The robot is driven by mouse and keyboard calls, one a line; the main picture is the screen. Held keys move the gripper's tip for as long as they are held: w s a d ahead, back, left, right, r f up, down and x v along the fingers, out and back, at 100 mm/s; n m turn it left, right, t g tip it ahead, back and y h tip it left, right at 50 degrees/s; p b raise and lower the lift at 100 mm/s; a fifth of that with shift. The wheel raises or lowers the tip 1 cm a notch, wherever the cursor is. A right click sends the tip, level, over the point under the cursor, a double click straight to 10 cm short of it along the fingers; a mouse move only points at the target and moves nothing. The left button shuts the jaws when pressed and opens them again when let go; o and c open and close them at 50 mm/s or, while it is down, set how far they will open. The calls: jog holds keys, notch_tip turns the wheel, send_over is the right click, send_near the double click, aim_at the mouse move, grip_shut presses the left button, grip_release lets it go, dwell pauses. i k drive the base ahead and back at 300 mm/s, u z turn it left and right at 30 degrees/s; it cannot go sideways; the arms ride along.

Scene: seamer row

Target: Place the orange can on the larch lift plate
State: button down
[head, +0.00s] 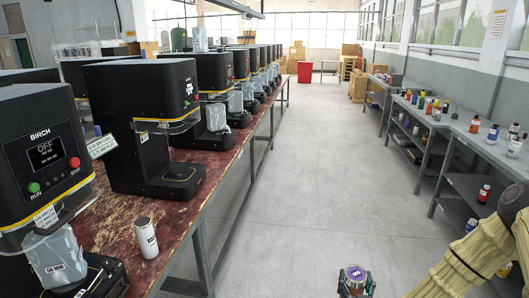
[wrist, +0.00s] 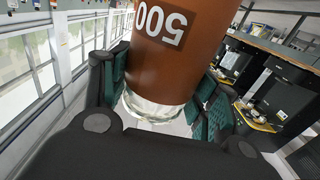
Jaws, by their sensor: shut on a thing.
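My gripper (head: 355,283) is at the bottom of the head view, over the aisle floor and right of the bench. It is shut on an orange-brown can, whose purple-and-white top (head: 355,273) shows there. In the wrist view the orange can (wrist: 185,65) stands between the two green-padded fingers of my gripper (wrist: 163,95), with "500" upside down on its side. The nearest machine reads BIRCH (head: 40,134). The second machine (head: 140,120) has a round lift plate (head: 178,174) that looks empty. I cannot read LARCH on any machine.
A white can (head: 146,238) stands on the red worn bench (head: 185,215) between the first two machines. Grey shelves (head: 455,130) with many cans line the right wall. The aisle floor (head: 300,170) is clear.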

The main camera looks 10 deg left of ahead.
aim_at(177, 167)
jog(key=u, duration=0.45)
jog(key=i, duration=1.4)
jog(key=u, duration=0.65)
